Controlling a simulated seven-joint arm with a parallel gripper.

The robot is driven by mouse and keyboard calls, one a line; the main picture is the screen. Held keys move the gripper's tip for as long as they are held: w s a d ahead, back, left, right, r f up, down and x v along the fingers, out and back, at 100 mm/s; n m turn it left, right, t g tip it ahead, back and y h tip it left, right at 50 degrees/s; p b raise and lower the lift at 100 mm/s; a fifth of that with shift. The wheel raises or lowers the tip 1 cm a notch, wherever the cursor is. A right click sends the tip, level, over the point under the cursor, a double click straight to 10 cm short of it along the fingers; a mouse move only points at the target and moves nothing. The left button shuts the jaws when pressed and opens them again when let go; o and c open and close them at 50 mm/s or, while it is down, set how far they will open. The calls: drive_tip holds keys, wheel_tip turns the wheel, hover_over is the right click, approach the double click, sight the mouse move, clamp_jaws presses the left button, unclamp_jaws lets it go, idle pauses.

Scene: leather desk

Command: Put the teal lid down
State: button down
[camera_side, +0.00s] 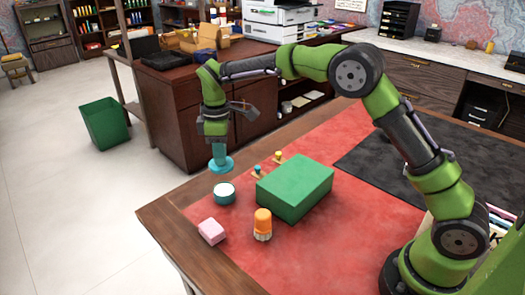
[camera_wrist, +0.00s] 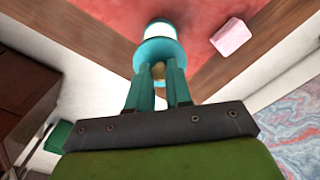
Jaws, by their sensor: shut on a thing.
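The teal lid (camera_side: 221,166) is a flat disc held by its knob between my gripper's teal fingers (camera_side: 218,155). In the wrist view the lid (camera_wrist: 159,54) lies across the fingertips (camera_wrist: 159,70), with a brownish knob between them. In the side view a teal jar (camera_side: 224,195) with a white top stands below the lid on the red desk. A gap shows between lid and jar. The jar's white top (camera_wrist: 160,27) shows beyond the lid in the wrist view; the lid hides part of it.
A pink block (camera_side: 211,231) and an orange-topped shaker (camera_side: 263,222) stand in front. The desk's wooden edge (camera_side: 165,222) is at the left.

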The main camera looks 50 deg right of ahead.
drive_tip(key=w+d+f, duration=0.2)
drive_tip(key=w+d, duration=0.1)
drive_tip(key=d, duration=1.2)
drive_tip(key=f, duration=1)
drive_tip(key=shift+a, duration=0.3)
drive_tip(key=shift+f, duration=0.1)
drive_tip(key=c, duration=1)
unclamp_jaws()
drive_tip(key=shift+c, duration=0.2)
